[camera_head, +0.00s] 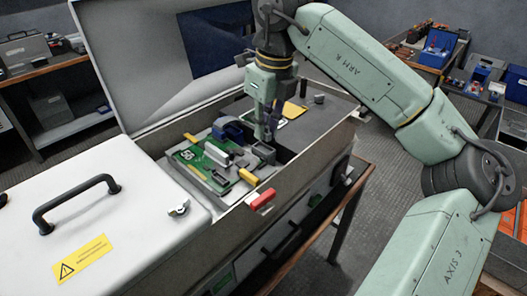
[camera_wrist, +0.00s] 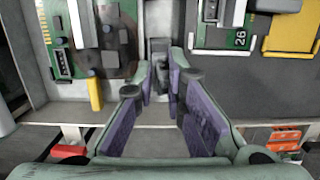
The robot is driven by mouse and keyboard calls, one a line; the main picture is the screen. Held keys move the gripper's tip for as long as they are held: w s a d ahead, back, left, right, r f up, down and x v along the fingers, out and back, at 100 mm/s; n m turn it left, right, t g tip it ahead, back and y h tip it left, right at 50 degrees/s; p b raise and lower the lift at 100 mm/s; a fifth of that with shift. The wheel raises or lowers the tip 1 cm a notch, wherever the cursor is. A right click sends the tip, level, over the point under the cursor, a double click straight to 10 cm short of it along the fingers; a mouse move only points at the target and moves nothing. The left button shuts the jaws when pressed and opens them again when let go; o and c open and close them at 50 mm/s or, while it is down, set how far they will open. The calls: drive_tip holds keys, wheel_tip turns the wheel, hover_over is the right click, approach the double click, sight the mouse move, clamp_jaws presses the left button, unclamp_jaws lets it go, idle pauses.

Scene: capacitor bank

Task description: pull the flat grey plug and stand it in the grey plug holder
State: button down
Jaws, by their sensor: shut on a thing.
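My gripper (camera_head: 265,132) points down over the open bay of the cabinet. In the wrist view its two purple-padded fingers (camera_wrist: 161,72) are closed in on a small dark grey piece, which looks like the flat grey plug (camera_wrist: 161,82). The fingers hide much of it, and I cannot tell whether its lower end touches anything. A grey box-like part (camera_head: 263,152), perhaps the grey plug holder, sits just below the fingertips in the head view. I cannot tell whether the plug is in it or above it.
The raised lid (camera_head: 140,60) stands behind. A red-tipped handle (camera_head: 262,199) is on the front edge. The white cover (camera_head: 120,240) has a black handle.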

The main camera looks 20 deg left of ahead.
drive_tip(key=shift+f+b, duration=0.5)
drive_tip(key=shift+f, duration=0.2)
drive_tip(key=shift+f+b, duration=0.65)
drive_tip(key=shift+f, duration=0.25)
idle(0.5)
drive_tip(key=c, duration=1.6)
unclamp_jaws()
drive_tip(key=shift+o, duration=0.2)
wheel_tip(320, 180, up, 12)
drive_tip(key=d, duration=0.1)
drive_tip(key=shift+s+d, duration=0.3)
drive_tip(key=shift+f, duration=0.1)
